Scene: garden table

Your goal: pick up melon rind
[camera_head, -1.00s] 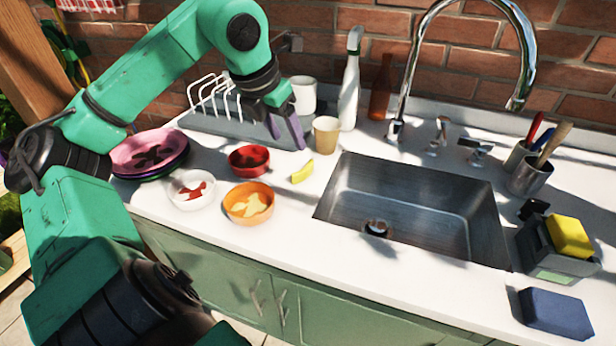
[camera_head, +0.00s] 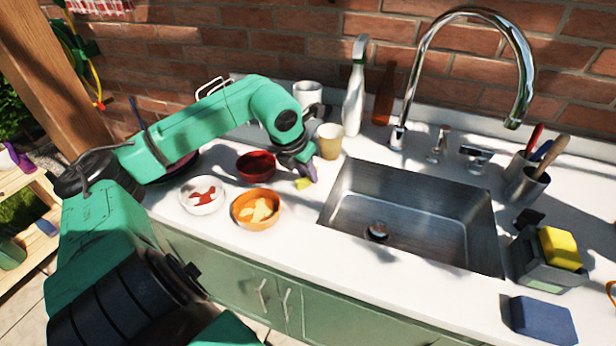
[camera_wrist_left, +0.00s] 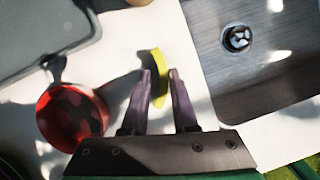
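The melon rind (camera_head: 303,184) is a small yellow piece on the white counter, left of the sink; my left gripper partly hides it in the head view. My left gripper (camera_head: 309,174) is low over the rind, pointing down. In the wrist view its two purple fingers (camera_wrist_left: 162,80) are apart, so it is open. I cannot tell whether a finger touches the rind. My right gripper is not in view.
A red bowl (camera_head: 256,168), an orange bowl (camera_head: 246,221) and a white bowl (camera_head: 189,207) stand left of the rind. A tan cup (camera_head: 329,146) stands close behind the gripper. The sink (camera_head: 346,213) opens to the right. The counter in front of the rind is clear.

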